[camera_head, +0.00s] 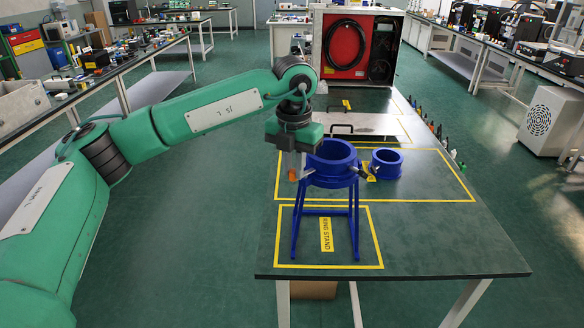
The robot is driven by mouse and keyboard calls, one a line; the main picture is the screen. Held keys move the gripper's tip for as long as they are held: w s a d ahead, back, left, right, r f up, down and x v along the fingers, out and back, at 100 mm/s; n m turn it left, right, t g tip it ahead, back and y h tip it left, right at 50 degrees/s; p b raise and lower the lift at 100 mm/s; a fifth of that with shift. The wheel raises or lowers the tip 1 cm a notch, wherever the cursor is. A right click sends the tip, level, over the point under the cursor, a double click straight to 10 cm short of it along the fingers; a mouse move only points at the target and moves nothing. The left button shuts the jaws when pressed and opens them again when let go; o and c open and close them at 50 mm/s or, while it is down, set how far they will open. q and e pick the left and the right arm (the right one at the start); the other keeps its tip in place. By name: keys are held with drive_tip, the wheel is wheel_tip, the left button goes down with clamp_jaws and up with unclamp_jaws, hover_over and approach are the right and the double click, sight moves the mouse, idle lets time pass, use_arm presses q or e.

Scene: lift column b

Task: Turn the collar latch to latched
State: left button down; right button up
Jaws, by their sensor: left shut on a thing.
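A blue collar (333,163) sits on a blue ring stand (324,211) inside a yellow-taped square labelled RING STAND. My left gripper (294,170) reaches down at the collar's left side. It is shut on what looks like the collar latch (293,176), of which a small orange part shows below the fingers. The rest of the latch is hidden by the fingers, so its exact angle cannot be told. A small metal lever or pin sticks out on the collar's right side. My right gripper is not in view.
A second, smaller blue ring (386,163) stands on the table (440,240) right of the stand. Behind are a metal plate with a black handle (352,128) and a red-faced box (345,48). Small bottles line the right edge. The table's front right is clear.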

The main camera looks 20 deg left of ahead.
use_arm(q)
drive_tip(key=shift+d+n, duration=0.15)
drive_tip(key=shift+n, duration=0.25)
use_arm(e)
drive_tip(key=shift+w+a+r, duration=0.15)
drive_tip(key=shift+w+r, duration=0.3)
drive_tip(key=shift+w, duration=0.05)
use_arm(q)
drive_tip(key=c, duration=1.3)
unclamp_jaws()
drive_tip(key=shift+c, duration=0.2)
drive_tip(key=shift+r, duration=0.1)
